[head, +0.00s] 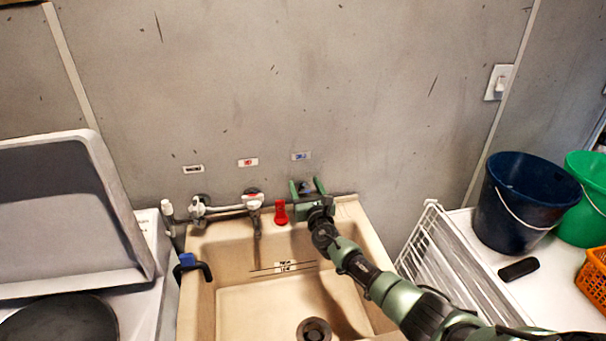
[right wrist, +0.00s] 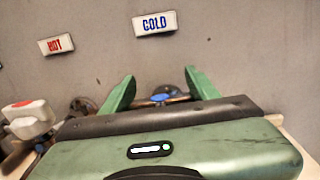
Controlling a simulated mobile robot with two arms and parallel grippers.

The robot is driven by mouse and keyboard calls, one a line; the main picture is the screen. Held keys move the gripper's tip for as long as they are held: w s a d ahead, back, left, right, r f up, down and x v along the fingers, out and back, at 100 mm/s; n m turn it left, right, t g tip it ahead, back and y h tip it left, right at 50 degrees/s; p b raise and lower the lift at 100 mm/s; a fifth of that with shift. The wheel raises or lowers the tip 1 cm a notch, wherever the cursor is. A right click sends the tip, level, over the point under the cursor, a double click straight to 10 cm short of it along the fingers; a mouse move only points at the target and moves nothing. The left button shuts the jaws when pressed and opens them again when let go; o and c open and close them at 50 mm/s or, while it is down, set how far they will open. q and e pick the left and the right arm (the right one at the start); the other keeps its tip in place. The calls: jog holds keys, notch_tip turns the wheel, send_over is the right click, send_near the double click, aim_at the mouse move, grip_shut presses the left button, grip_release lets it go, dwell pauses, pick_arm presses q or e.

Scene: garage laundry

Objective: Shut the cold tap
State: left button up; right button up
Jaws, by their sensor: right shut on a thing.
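The cold tap (head: 305,187) is on the wall above the sink, under the label with blue lettering. In the right wrist view its blue-topped handle (right wrist: 161,98) shows below the COLD sign (right wrist: 155,23). My right gripper (head: 307,186) reaches in from the lower right. Its green fingers (right wrist: 162,86) stand on either side of the handle and are shut on it. The gripper body hides the lower part of the tap and its spout. My left gripper is not in view.
The hot tap (head: 254,201) and a red tag-like thing (head: 281,212) are close on the left. The beige sink (head: 230,262) is below and looks empty. A white wire rack (head: 440,250) and a dark blue bucket (head: 520,205) stand at right. A black-and-blue hook-shaped thing (head: 192,266) is at the sink's left rim.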

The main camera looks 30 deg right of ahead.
jog(key=shift+d+m+h, duration=0.1)
jog(key=shift+m+h, duration=0.3)
jog(key=shift+h, duration=0.2)
jog(key=o, duration=1.4)
jog(key=shift+c, duration=0.2)
jog(key=p+v, duration=0.1)
jog(key=v, duration=0.7)
jog(key=shift+r, duration=0.1)
jog(key=shift+w, duration=0.1)
